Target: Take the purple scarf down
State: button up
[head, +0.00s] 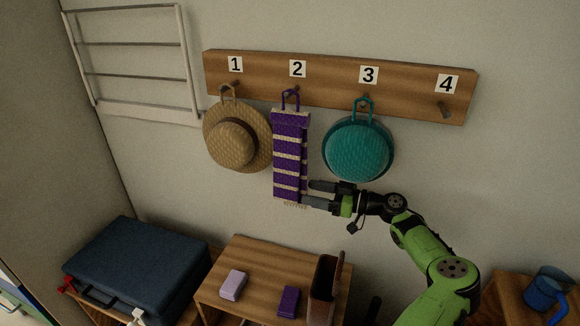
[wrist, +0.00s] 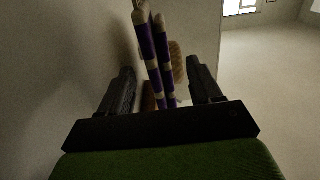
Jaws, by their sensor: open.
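The purple scarf (head: 290,150) with cream stripes hangs by a purple loop from the peg under number 2 on the wooden rack (head: 330,86). My gripper (head: 312,194) is open at the scarf's lower right, its fingers pointing left. In the wrist view the scarf (wrist: 157,60) shows edge-on as two striped layers between the two open fingers (wrist: 165,92). I cannot tell whether either finger touches it. The fringe at the scarf's bottom is partly hidden behind a finger.
A straw hat (head: 232,145) hangs left of the scarf, and a teal hat (head: 357,150) hangs right, above my gripper. Peg 4 (head: 445,110) is empty. Below are a blue suitcase (head: 135,270), a wooden table (head: 255,262) with small blocks, and a blue mug (head: 546,288).

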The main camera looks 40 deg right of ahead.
aim_at(297, 189)
jog(key=x, duration=0.5)
jog(key=shift+w+b, duration=0.3)
jog(key=shift+b, duration=0.1)
jog(key=c, duration=1.1)
jog(key=shift+s, duration=0.1)
jog(key=shift+s+a+r, duration=0.1)
jog(key=shift+a+r, duration=0.1)
jog(key=shift+r, duration=0.05)
jog(key=s+a+r+p, duration=0.4)
jog(key=s+a+r, duration=0.2)
jog(key=a+r, duration=0.4)
jog(key=shift+a+r, duration=0.3)
jog(key=shift+a, duration=0.75)
jog(key=shift+s, duration=0.1)
